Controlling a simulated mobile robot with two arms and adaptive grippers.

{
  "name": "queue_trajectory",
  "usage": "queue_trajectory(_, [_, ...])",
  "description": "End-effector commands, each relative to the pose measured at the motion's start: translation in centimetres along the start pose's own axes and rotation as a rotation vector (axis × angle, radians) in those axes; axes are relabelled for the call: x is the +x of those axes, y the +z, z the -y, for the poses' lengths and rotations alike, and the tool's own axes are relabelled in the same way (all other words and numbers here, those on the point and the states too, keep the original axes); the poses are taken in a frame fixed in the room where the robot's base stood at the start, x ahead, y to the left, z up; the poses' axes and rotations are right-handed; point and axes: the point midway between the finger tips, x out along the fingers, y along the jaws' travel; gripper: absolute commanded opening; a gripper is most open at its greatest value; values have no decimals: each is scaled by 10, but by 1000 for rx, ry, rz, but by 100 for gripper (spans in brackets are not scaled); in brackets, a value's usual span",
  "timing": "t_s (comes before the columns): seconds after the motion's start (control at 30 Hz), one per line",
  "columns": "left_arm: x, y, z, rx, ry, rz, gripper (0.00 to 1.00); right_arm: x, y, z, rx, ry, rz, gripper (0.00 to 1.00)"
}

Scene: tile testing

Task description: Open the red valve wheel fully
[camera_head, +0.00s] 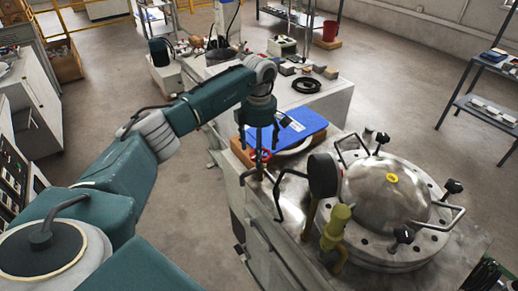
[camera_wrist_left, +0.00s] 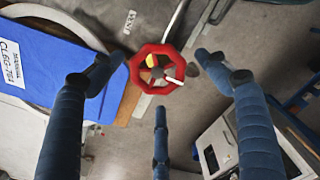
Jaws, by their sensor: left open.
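The red valve wheel (camera_wrist_left: 157,69) shows in the left wrist view, upper middle, with a yellow hub and a pale handle. In the head view a small part of the red valve wheel (camera_head: 262,155) shows just under my left gripper (camera_head: 261,143). In the wrist view my left gripper (camera_wrist_left: 158,80) is open, with its blue fingers spread to the left, right and below the wheel. The fingers look apart from the rim; nothing is held. Part of the wheel is hidden by the gripper in the head view. My right gripper is not in view.
A blue box or folder (camera_head: 306,122) lies left of the wheel in the wrist view. A steel domed vessel (camera_head: 385,186) with handles and a dark gauge (camera_head: 323,175) stand at the right in the head view. Floor left of the bench is clear.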

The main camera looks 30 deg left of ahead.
Motion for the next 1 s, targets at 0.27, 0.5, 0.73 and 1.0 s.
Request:
queue_trajectory(0.27, [0,0,0,0,0,0,44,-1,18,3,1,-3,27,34])
queue_trajectory(0.5, [0,-2,0,-2,-2,-5,31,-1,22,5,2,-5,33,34])
queue_trajectory(0.73, [0,-4,0,-24,-3,-9,31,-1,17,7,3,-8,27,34])
queue_trajectory(1.0, [0,-5,1,-159,-3,-12,31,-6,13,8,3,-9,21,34])
